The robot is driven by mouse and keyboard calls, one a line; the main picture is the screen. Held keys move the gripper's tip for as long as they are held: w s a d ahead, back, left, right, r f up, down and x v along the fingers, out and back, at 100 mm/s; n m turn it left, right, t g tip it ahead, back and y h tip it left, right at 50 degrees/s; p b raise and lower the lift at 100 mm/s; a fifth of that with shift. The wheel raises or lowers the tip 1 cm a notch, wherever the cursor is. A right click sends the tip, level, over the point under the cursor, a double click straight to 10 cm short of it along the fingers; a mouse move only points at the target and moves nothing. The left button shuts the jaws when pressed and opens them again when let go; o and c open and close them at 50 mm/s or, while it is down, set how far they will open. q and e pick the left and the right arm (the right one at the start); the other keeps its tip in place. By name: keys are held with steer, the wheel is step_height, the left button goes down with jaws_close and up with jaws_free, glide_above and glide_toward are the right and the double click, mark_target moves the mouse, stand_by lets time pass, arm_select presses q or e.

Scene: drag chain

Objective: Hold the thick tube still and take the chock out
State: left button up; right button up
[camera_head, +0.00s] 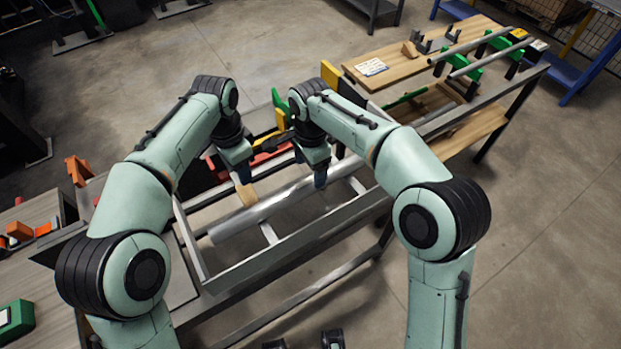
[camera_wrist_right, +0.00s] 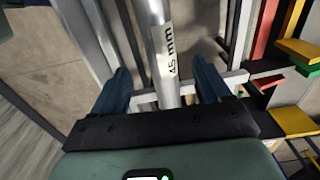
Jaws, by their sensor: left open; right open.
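The thick tube (camera_head: 270,208) is a grey metal pipe lying slantwise across the metal frame. In the right wrist view the tube (camera_wrist_right: 163,50), marked "45 mm", runs between the two blue fingers of my right gripper (camera_wrist_right: 163,85). This gripper (camera_head: 318,178) is open and straddles the tube; I cannot tell whether a finger touches it. A light wooden piece (camera_head: 247,195), which looks like the chock, is at the tube's far side. My left gripper (camera_head: 241,172) is open, just above the wooden piece, partly hiding it.
The tube lies within a metal frame (camera_head: 250,268) with raised rails and crossbars. Red, yellow and green parts (camera_wrist_right: 290,60) stand close beside it. A wooden bench (camera_head: 405,72) at the back right holds green supports with thinner tubes (camera_head: 480,65). A grey bench is at the left.

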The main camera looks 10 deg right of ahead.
mark_target(311, 181)
step_height(311, 181, down, 7)
steer(key=shift+r, duration=0.1)
stand_by(0.3)
